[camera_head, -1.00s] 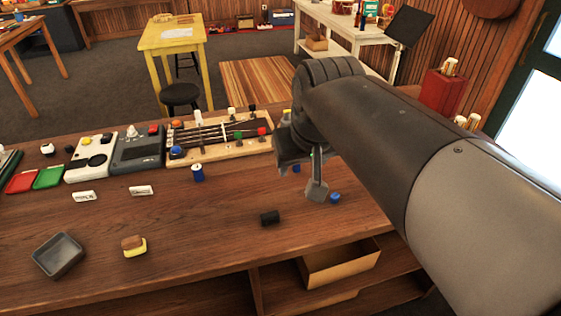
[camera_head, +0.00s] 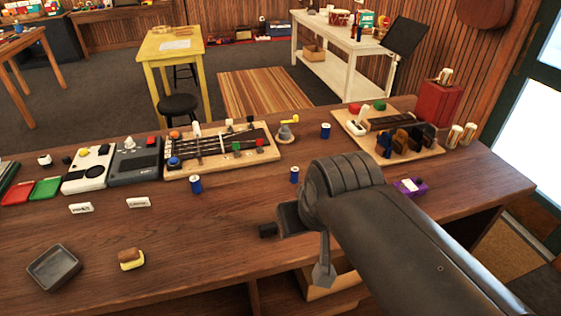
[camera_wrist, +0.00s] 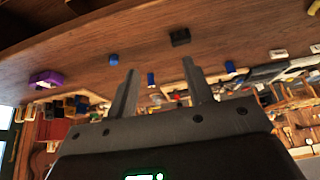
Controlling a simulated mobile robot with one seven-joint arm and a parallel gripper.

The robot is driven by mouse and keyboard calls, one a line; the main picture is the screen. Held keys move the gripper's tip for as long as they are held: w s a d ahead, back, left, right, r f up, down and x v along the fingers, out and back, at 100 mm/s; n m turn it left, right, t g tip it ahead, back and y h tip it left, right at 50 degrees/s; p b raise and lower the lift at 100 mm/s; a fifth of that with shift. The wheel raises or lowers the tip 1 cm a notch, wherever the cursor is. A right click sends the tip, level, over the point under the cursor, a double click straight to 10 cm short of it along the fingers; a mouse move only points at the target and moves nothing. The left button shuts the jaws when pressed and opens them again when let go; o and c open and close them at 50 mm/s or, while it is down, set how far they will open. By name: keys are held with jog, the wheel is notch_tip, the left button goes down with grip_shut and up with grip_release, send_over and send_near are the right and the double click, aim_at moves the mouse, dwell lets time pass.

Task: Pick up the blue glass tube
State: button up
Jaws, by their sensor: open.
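Several small blue pieces are in view, and I cannot tell which is the glass tube. In the head view, upright blue cylinders with pale tops stand on the bench: one at left (camera_head: 196,184), one in the middle (camera_head: 294,175), one farther back (camera_head: 325,131). The wrist view shows a short plain blue piece (camera_wrist: 113,59), hidden behind my arm in the head view, and two blue cylinders (camera_wrist: 150,79) (camera_wrist: 230,68). My gripper (camera_wrist: 159,66) is open and empty, its fingers apart. In the head view it is by the bench's front edge (camera_head: 323,272), apart from all the blue pieces.
A black block (camera_head: 267,231) lies just left of my gripper. A purple holder (camera_head: 411,187) is to the right. A fretboard jig (camera_head: 220,150) and a wooden tool board (camera_head: 400,140) stand behind. A grey tray (camera_head: 54,268) and a yellow-brown block (camera_head: 131,259) are front left.

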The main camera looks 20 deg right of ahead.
jog(key=w+d, duration=0.3)
jog(key=w, duration=1)
jog(key=m+g, duration=0.1)
send_near(295, 169)
jog(key=x, duration=0.5)
jog(key=shift+w+f, duration=0.15)
jog(key=shift+f, duration=0.05)
jog(key=shift+x, duration=2.6)
jog(key=shift+c, duration=0.5)
grip_shut()
jog(key=shift+r, duration=0.1)
